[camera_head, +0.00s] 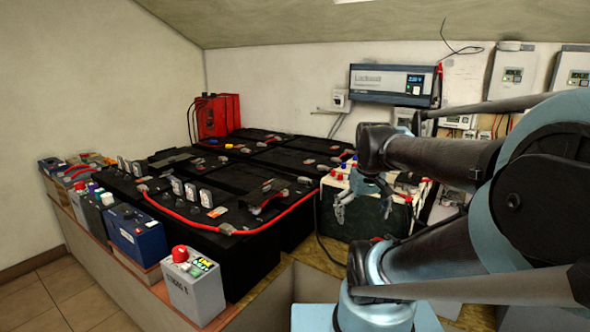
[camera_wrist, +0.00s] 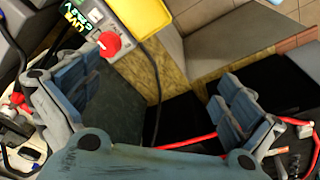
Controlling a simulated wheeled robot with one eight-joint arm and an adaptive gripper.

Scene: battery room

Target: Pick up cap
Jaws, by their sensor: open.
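My gripper (camera_head: 362,203) is open, with its fingers pointing down beside the cream-topped battery (camera_head: 408,190) right of centre. In the wrist view my gripper's fingers (camera_wrist: 160,98) are wide apart with nothing held between them. In the head view a red cap-like piece (camera_head: 180,253) sits on the grey battery at front left. Small red and blue caps (camera_head: 401,177) also sit on the cream-topped battery. I cannot tell which cap the task names.
Large black batteries (camera_head: 225,245) with red cables fill the middle. A blue battery (camera_head: 137,235) and several smaller ones line the left shelf. A wall charger (camera_head: 392,85) hangs behind. In the wrist view a yellow object (camera_wrist: 145,12) and a dark cable are near the left finger.

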